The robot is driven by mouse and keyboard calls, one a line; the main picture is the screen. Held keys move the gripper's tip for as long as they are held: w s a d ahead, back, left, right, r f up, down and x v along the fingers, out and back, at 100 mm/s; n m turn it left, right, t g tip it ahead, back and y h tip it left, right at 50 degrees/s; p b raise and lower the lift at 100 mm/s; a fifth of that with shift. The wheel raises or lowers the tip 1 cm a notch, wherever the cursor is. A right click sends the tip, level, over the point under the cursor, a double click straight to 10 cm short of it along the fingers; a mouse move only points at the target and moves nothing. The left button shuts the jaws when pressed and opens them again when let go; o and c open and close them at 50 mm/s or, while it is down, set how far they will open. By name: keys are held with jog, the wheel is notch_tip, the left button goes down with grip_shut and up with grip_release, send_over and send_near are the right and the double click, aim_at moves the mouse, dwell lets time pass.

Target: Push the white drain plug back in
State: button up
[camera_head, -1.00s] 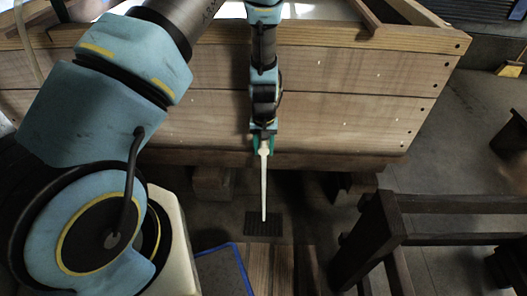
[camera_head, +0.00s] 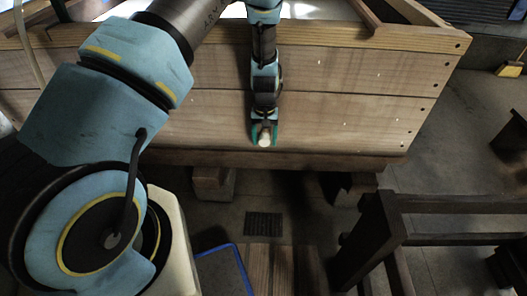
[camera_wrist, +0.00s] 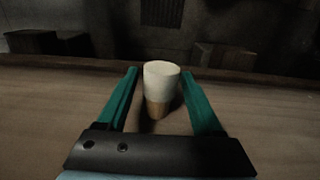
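The white drain plug (camera_head: 264,140) shows at the lower front wall of the wooden vat (camera_head: 330,110). In the wrist view the plug (camera_wrist: 161,78) has a white, rounded end and a tan lower part close to the wood. My gripper (camera_head: 264,132) is at the plug, with one green finger on each side. In the wrist view the gripper (camera_wrist: 160,72) is open, with a gap between each finger and the plug. The place where the plug meets the wall is dark and partly hidden, so its depth cannot be told.
A dark floor grate (camera_head: 263,224) lies below the vat. A dark wooden frame (camera_head: 440,203) stands at the right. A blue-edged object (camera_head: 236,262) and wooden slats (camera_head: 270,268) are at the front. Open floor shows to the right of the vat.

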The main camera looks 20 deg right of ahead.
jog(key=shift+o, duration=0.7)
